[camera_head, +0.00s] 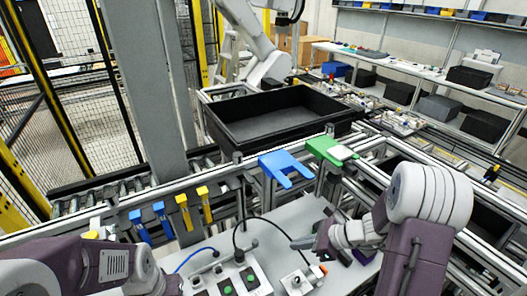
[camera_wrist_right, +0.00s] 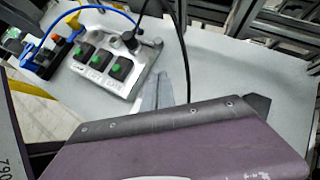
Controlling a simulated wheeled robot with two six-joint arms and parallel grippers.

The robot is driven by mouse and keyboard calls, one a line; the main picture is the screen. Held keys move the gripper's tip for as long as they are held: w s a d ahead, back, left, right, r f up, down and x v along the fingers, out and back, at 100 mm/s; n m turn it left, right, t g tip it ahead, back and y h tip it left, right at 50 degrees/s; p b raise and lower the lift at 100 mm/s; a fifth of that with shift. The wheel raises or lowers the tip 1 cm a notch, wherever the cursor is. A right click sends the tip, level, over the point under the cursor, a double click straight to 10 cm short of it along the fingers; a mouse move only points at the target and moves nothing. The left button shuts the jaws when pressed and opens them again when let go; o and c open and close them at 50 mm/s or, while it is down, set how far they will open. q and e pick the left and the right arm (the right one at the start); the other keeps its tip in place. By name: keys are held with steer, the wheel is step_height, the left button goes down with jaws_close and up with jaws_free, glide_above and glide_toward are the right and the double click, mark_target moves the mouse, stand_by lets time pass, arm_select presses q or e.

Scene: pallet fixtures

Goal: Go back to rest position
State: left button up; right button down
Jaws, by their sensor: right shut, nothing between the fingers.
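My right gripper (camera_head: 294,243) is shut and empty. It points left over the grey table (camera_head: 262,224), just above and right of a box with green buttons (camera_head: 232,284). In the right wrist view, my gripper's grey fingers (camera_wrist_right: 165,90) show close together beside the button box (camera_wrist_right: 110,62), with nothing held. My left arm comes in at the lower left of the head view; its gripper does not show there.
A blue forked fixture (camera_head: 284,167) and a green fixture (camera_head: 328,150) stand on the rail behind the table. A large empty black bin (camera_head: 225,140) sits on the conveyor beyond. A black cable (camera_head: 262,219) loops beside my right gripper. Blue and yellow hooks line the front rail.

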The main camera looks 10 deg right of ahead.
steer(key=s+a+n+g+h+b, duration=0.2)
steer(key=s+a+n+g, duration=0.3)
steer(key=s+a+n, duration=0.5)
steer(key=s+d+f+n+t+h, duration=0.1)
steer(key=s+d+f+n+h, duration=0.1)
steer(key=d+n+h, duration=0.3)
steer(key=d+n, duration=0.4)
steer(key=n, duration=0.5)
steer(key=shift+d+h, duration=0.3)
steer(key=shift+d, duration=0.05)
steer(key=shift+s+a, duration=0.1)
steer(key=shift+s, duration=0.1)
